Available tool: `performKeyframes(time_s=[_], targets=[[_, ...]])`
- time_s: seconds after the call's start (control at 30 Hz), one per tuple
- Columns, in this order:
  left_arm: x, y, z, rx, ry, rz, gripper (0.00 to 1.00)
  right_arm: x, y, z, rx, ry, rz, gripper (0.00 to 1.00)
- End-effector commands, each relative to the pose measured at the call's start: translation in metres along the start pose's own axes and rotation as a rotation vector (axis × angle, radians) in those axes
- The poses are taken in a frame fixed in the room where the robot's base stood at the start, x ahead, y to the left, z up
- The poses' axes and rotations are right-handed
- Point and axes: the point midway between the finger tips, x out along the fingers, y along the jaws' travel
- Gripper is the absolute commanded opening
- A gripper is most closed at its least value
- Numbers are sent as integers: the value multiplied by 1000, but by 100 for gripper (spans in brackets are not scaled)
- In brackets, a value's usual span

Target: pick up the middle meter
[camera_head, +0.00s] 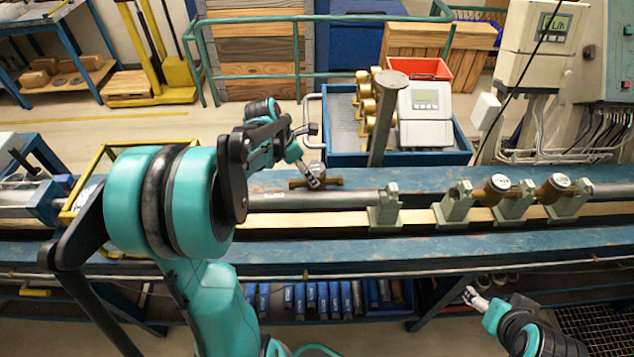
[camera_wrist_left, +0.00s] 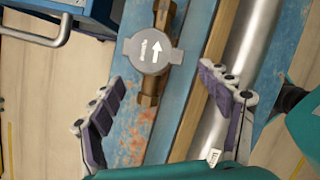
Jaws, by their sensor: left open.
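Three brass meters are in the head view. One meter (camera_head: 330,181) lies loose on the bench's blue back beam at the left. A second meter (camera_head: 497,186) and a third meter (camera_head: 558,188) sit in the pipe line at the right, between grey clamps. My left gripper (camera_head: 308,168) is over the loose meter and hides part of it. In the left wrist view my left gripper (camera_wrist_left: 161,75) is open, its fingers to either side of that meter's grey arrow-marked lid (camera_wrist_left: 153,51), not closed on it. My right gripper (camera_head: 473,296) is low in front of the bench, away from the meters.
A steel pipe (camera_head: 310,200) runs along the bench to a clamp (camera_head: 385,208). Behind the bench stands a blue tray (camera_head: 345,157) with brass fittings and a white device (camera_head: 425,112), beside an upright post (camera_head: 383,125). The blue front beam (camera_head: 400,248) is clear.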

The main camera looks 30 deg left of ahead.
Motion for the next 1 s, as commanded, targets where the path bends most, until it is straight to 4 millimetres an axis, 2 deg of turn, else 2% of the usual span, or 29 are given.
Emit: performKeyframes(time_s=[0.37, 0.6, 0.7, 0.87, 0.9, 1.0], targets=[[36, 2, 2, 3, 0, 0, 78, 12, 0, 8, 0, 0, 0, 72], [73, 4, 5, 4, 0, 0, 78, 25, 0, 17, 0, 0, 0, 72], [79, 4, 6, 3, 0, 1, 78, 26, 0, 18, 0, 0, 0, 72], [78, 4, 6, 3, 0, 1, 78, 25, 0, 17, 0, 0, 0, 72], [78, 4, 6, 3, 0, 1, 72, 25, 0, 17, 0, 0, 0, 72], [78, 4, 6, 3, 0, 1, 46, 25, 0, 17, 0, 0, 0, 72]])
